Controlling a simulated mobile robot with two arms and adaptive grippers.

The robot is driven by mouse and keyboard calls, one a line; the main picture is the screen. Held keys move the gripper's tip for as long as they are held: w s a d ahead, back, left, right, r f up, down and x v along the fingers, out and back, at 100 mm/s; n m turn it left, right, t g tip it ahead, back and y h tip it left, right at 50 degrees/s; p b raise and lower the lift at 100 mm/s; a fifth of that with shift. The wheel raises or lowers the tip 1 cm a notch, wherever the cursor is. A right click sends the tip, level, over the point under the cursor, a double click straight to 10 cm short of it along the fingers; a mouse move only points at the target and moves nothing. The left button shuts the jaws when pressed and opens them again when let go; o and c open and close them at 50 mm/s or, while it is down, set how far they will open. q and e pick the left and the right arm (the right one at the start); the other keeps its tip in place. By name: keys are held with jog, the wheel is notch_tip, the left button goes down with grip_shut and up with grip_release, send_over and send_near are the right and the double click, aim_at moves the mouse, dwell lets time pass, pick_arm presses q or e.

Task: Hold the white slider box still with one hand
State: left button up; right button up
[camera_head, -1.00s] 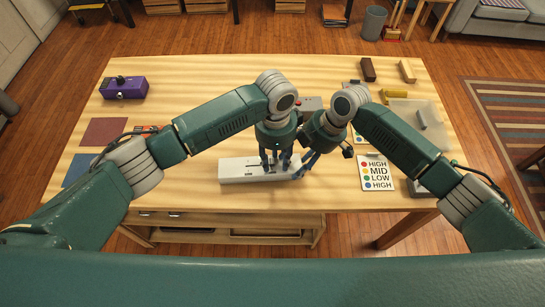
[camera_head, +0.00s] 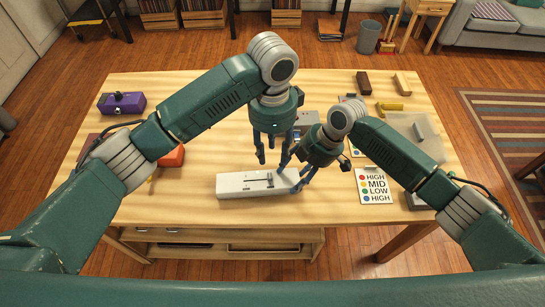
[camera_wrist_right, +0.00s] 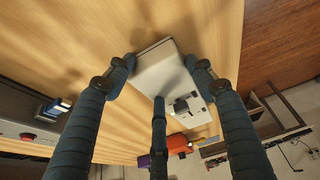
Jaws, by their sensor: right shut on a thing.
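The white slider box (camera_head: 240,186) lies flat near the front middle of the wooden table, with a dark slider slot on its top. My right gripper (camera_head: 297,183) is shut on the box's right end. In the right wrist view, the white box (camera_wrist_right: 165,72) sits between the fingers of my right gripper (camera_wrist_right: 165,82), and its slider knob shows on top. My left gripper (camera_head: 270,160) is above and behind the box, empty, with its fingers spread and hanging down, apart from the box.
A card with coloured dots and words (camera_head: 375,186) lies to the right. A purple box (camera_head: 122,103) is at the left, and a red-orange thing (camera_head: 173,157) is partly behind my left arm. Dark and pale wood blocks (camera_head: 363,83) (camera_head: 402,84) stand at the back right.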

jog(key=shift+s+d+f, duration=0.2)
jog(key=shift+s+f, duration=0.1)
jog(key=shift+f, duration=0.2)
jog(key=o, duration=1.3)
jog(key=shift+o, duration=0.3)
jog(key=shift+w+a, duration=0.1)
jog(key=shift+w, duration=0.1)
jog(key=shift+w+r, duration=0.1)
jog(key=shift+r, duration=0.1)
jog(key=shift+r, duration=0.1)
jog(key=shift+w+r, duration=0.1)
jog(key=shift+r, duration=0.2)
jog(key=v, duration=1.1)
